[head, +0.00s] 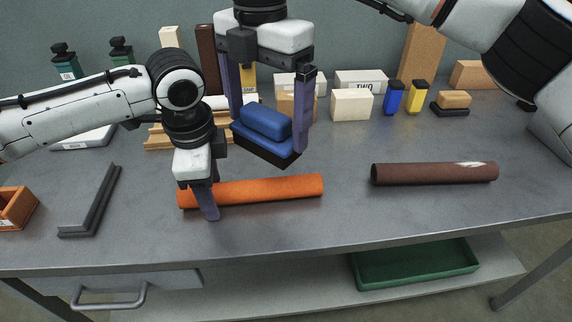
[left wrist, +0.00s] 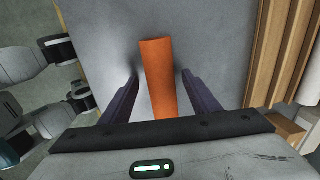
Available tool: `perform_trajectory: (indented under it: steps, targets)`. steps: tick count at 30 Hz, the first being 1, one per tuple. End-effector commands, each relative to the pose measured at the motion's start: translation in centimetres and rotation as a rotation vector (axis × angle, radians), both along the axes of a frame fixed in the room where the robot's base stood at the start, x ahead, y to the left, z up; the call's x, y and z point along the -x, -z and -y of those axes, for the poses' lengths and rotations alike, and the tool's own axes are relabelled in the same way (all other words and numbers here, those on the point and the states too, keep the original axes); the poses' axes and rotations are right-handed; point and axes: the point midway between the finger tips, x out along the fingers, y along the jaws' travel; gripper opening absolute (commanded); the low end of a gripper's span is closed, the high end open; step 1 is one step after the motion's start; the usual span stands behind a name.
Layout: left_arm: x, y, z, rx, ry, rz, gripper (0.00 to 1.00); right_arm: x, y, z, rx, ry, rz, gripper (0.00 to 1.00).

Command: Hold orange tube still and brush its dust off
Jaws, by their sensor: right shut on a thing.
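The orange tube (head: 270,189) lies across the front middle of the table; no dust shows clearly on it. My left gripper (head: 208,199) points down over its left part, one finger in front of the tube, the other largely hidden. In the left wrist view the tube (left wrist: 160,80) runs between the open fingers (left wrist: 160,78), with a narrow gap on each side. My right gripper (head: 268,127) is shut on a blue-handled brush (head: 266,123) with a dark underside. It holds the brush above and behind the tube, apart from it.
A brown tube (head: 430,174) with a pale patch lies to the right. A dark angle bar (head: 92,203) and an orange bin (head: 14,208) are at left. Blocks, bottles and a wooden rack (head: 160,139) line the back. A green tray (head: 414,264) sits on the lower shelf.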

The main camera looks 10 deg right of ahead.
Motion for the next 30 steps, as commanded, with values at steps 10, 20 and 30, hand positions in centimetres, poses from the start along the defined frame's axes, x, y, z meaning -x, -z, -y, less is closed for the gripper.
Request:
perform_trajectory:
  steps: [10,20,30]
  targets:
    - [0.1,-0.7,0.0,0.000,0.000,0.001,0.56,0.0,0.0,0.0,-0.001,0.000,0.001,0.76]
    - [0.9,-7.1,0.0,0.002,0.000,0.003,0.56,0.0,0.0,0.0,-0.001,0.000,0.001,0.76]
    - [1.5,-11.6,0.0,0.000,-0.001,-0.001,0.56,0.0,0.0,0.0,-0.001,0.000,0.001,0.76]
